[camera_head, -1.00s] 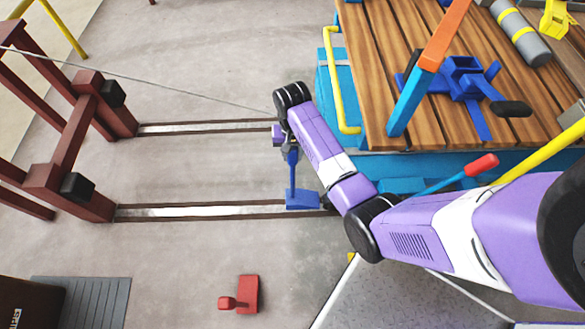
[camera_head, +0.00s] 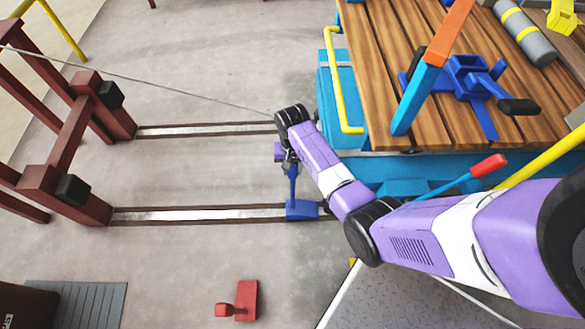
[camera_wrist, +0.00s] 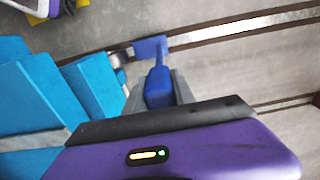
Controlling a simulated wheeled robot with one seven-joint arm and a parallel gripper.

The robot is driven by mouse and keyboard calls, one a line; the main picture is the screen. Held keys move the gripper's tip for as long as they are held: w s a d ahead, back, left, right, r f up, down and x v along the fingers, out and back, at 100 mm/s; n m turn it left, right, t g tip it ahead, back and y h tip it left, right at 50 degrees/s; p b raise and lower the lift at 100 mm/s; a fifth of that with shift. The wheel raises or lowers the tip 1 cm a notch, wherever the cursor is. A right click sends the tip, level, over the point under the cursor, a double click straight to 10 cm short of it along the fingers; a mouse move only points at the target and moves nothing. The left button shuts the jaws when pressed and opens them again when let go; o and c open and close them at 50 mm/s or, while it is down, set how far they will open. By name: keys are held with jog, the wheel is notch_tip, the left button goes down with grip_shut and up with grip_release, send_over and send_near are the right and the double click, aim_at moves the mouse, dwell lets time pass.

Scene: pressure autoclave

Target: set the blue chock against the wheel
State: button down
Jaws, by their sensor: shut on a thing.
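The blue chock (camera_head: 302,210) is a wedge block with an upright blue handle (camera_head: 293,182). It is at the near rail (camera_head: 200,215), close to the cart's blue frame. My gripper (camera_head: 289,163) is shut on the handle's upper end, above the block. In the wrist view, the handle is between my gripper's two grey fingers (camera_wrist: 158,90), and the chock's block (camera_wrist: 149,48) lies over the rail beside the cart. The wheel is mostly hidden under the cart; a small greyish part shows near the block. I cannot tell whether chock and wheel touch.
The blue cart (camera_head: 345,85) with a wooden deck (camera_head: 375,60) stands right of the chock. A second chock, red (camera_head: 246,300), lies on the floor in front. Dark red buffer posts (camera_head: 75,150) stand at the left rail ends. A cable (camera_head: 190,90) runs towards the cart. Floor between the rails is clear.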

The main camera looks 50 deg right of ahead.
jog(key=shift+w+f, duration=0.1)
jog(key=c, duration=1)
grip_release()
jog(key=shift+c, duration=0.2)
notch_tip(320, 180, up, 12)
jog(key=p, duration=0.4)
jog(key=s+a+f+n+t+h, duration=0.1)
jog(key=s+a+f+n+t, duration=0.15)
jog(key=s+a, duration=0.35)
jog(key=s+a+f+n+t+h, duration=0.1)
jog(key=s+a+n+t, duration=0.25)
jog(key=s+a, duration=0.25)
jog(key=s+a+r+n+t, duration=0.1)
jog(key=s+a+r+t, duration=0.2)
jog(key=r, duration=0.6)
jog(key=s+a+r+n+t+y, duration=0.1)
jog(key=s+a+r+n+t, duration=0.1)
jog(key=s+r, duration=0.3)
jog(key=s+a+r+n+t+y, duration=0.1)
jog(key=s+a+r+t, duration=0.2)
jog(key=r, duration=1.1)
jog(key=shift+s+a+t, duration=0.35)
jog(key=shift+s+t, duration=0.15)
jog(key=shift+s, duration=0.6)
